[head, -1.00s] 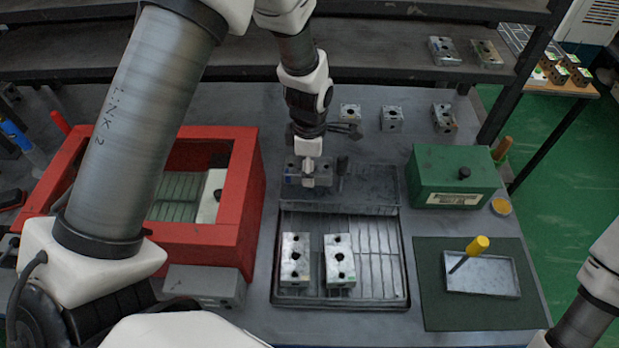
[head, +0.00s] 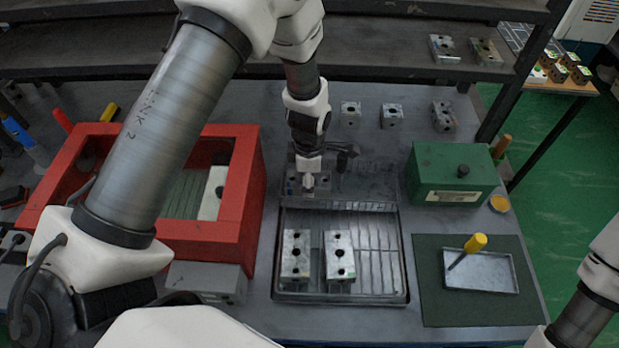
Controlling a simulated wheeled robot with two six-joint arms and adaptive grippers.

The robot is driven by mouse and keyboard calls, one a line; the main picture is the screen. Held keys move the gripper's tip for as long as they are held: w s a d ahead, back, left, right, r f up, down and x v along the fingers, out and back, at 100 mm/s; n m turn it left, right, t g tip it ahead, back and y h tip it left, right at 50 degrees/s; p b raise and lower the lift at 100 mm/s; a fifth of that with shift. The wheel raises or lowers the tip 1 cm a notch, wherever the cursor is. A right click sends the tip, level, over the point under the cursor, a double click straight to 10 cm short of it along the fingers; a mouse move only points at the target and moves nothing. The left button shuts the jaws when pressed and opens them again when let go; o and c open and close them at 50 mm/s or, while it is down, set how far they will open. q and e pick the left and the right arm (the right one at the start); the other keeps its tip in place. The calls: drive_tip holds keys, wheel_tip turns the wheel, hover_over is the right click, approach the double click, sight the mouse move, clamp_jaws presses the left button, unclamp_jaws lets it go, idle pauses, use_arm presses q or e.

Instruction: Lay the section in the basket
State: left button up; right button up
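My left gripper (head: 308,185) is at the back of the ribbed metal tray (head: 375,250), over a grey valve block (head: 292,183). It hides part of that block. I cannot tell whether its fingers are apart or closed on the block. Two grey valve sections stand side by side in the front left of the tray, the left one (head: 296,257) and the right one (head: 340,257), each with dark holes on top. A red open-topped box (head: 240,200) at left holds a greenish slatted basket (head: 182,197) and a pale block (head: 212,195). My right gripper is out of view.
Several blocks stand behind, including one (head: 391,116) on the bench. A green box (head: 453,175) is at right, above a dark mat (head: 435,300) with a small tray (head: 500,280) and a yellow-handled tool (head: 475,244). The ribbed tray's right half is clear.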

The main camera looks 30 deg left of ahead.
use_arm(q)
drive_tip(key=shift+r, duration=0.2)
wheel_tip(320, 180, up, 12)
drive_tip(key=b, duration=0.1)
drive_tip(key=shift+b, duration=0.4)
